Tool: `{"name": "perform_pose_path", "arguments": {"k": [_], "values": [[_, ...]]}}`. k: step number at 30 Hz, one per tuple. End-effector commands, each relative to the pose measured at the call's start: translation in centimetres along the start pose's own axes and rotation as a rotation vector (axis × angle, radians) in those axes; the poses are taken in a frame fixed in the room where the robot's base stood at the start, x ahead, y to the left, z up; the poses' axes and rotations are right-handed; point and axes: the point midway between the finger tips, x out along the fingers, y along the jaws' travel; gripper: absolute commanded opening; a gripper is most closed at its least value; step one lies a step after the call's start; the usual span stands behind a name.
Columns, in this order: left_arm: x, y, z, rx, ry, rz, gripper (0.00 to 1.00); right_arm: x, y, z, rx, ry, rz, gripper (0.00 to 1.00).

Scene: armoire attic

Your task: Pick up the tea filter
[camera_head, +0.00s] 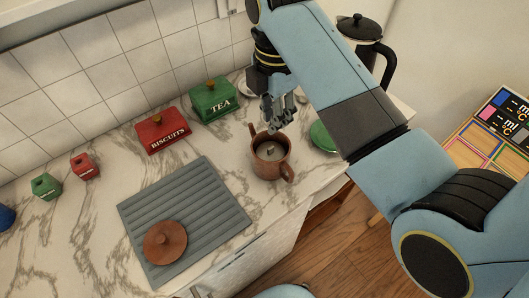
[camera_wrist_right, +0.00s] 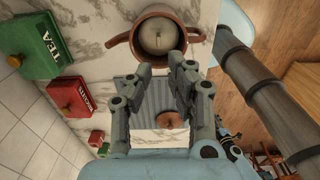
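The tea filter (camera_head: 270,150) appears as a pale grey round piece with a small upright knob, sitting inside the open brown teapot (camera_head: 269,171). In the right wrist view the filter (camera_wrist_right: 158,37) lies within the rim of the teapot (camera_wrist_right: 125,39). My right gripper (camera_head: 277,117) hangs just above and behind the teapot, pointing down. In the wrist view its fingers (camera_wrist_right: 153,77) are spread apart with nothing between them; they are clear of the filter. My left gripper is not in view.
A brown lid (camera_head: 165,241) lies on a grey ribbed mat (camera_head: 205,190). Green TEA (camera_head: 213,98) and red BISCUITS (camera_head: 162,132) boxes stand along the tiled wall. A dark jug (camera_head: 360,30) and green lid-like disc (camera_head: 321,137) are to the right. The counter's front edge is close to the teapot.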

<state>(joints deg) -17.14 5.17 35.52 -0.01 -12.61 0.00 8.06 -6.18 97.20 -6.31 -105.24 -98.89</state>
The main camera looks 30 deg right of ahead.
Motion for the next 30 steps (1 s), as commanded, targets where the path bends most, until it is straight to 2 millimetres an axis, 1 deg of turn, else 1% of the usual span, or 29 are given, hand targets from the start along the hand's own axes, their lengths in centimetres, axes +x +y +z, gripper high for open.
{"name": "perform_pose_path", "arguments": {"k": [1, 3, 6, 9, 13, 18, 21, 24, 29, 30], "values": [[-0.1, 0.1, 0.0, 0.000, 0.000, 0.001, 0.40, 0.9, -0.2, 0.0, -0.002, 0.000, -0.006, 0.18], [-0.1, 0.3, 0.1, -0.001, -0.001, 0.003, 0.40, 2.2, -0.2, 0.0, -0.001, -0.001, -0.005, 0.18], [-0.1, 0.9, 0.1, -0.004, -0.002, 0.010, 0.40, 3.7, -0.1, 0.0, 0.000, -0.001, -0.004, 0.18], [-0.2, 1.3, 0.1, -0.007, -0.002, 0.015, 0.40, 4.5, -0.1, 0.0, 0.000, -0.001, -0.003, 0.18], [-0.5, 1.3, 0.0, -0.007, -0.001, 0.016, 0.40, 5.7, 0.0, -0.1, 0.001, -0.001, -0.003, 0.18], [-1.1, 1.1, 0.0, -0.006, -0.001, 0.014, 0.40, 8.3, 0.2, -0.2, 0.002, -0.001, -0.004, 0.18], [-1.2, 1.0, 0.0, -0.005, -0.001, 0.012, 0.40, 9.4, 0.2, -0.3, 0.002, 0.000, -0.003, 0.18], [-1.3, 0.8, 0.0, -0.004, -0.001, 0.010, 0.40, 9.9, 0.3, -0.3, 0.003, 0.000, -0.001, 0.18], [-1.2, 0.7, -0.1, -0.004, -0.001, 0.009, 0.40, 9.9, 0.3, -0.3, 0.003, 0.000, 0.000, 0.18], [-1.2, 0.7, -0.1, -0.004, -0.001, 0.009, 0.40, 9.9, 0.3, -0.3, 0.003, 0.000, 0.000, 0.16]]}}
